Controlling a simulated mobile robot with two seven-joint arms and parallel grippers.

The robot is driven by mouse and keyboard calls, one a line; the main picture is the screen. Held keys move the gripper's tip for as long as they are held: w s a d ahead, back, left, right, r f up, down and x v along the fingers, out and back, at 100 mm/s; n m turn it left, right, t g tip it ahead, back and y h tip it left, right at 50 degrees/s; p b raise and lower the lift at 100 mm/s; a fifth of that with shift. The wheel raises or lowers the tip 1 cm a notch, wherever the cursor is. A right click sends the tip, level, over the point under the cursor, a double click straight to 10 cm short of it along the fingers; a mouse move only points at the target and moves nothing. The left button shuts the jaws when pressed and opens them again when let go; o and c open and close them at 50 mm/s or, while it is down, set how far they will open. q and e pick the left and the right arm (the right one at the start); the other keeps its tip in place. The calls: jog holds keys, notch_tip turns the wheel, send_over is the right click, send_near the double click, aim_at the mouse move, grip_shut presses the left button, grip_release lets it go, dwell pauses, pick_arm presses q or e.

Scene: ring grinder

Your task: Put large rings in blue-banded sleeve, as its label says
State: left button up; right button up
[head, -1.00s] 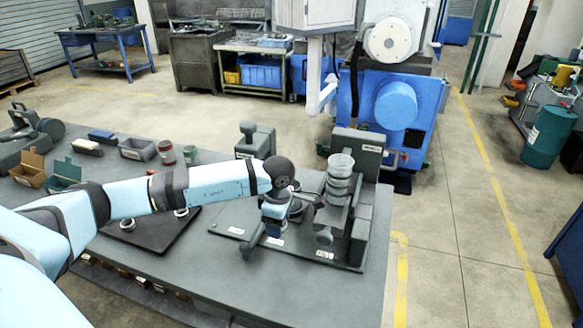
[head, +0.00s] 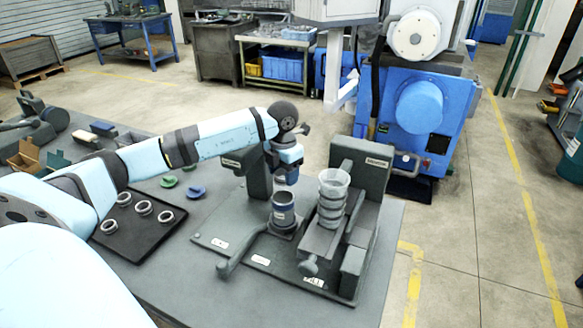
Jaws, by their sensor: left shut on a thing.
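The blue-banded sleeve (head: 284,212), a short dark cylinder, stands upright on the grey fixture plate (head: 238,240). My left gripper (head: 287,180) points down just above the sleeve's mouth. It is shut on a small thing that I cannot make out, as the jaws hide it. Several pale metal rings (head: 143,207) lie flat on the black tray (head: 158,236) at the left. A clear cup (head: 334,183) tops a stack of grey rings (head: 331,208) on the right part of the fixture. The label's words are too small to read. My right gripper is out of view.
A lever with a round knob (head: 224,268) reaches out in front of the sleeve. A tall grey block (head: 357,165) stands behind the stack. Green (head: 168,182) and blue (head: 195,191) pieces lie behind the tray. The blue grinder (head: 420,110) stands beyond the bench.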

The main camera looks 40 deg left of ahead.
pick_arm(q)
jog(key=f+b, duration=0.2)
jog(key=f, duration=0.1)
jog(key=f+b, duration=0.1)
jog(key=f, duration=0.1)
jog(key=shift+s+f, duration=0.2)
jog(key=shift+s, duration=0.05)
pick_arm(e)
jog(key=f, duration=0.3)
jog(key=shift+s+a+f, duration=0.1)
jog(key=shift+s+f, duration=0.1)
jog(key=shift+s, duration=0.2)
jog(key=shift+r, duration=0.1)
pick_arm(q)
jog(key=shift+f+b, duration=0.1)
jog(key=shift+b, duration=0.2)
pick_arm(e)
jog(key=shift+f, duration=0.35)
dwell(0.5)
pick_arm(q)
jog(key=o, duration=1.4)
jog(key=shift+c, duration=0.2)
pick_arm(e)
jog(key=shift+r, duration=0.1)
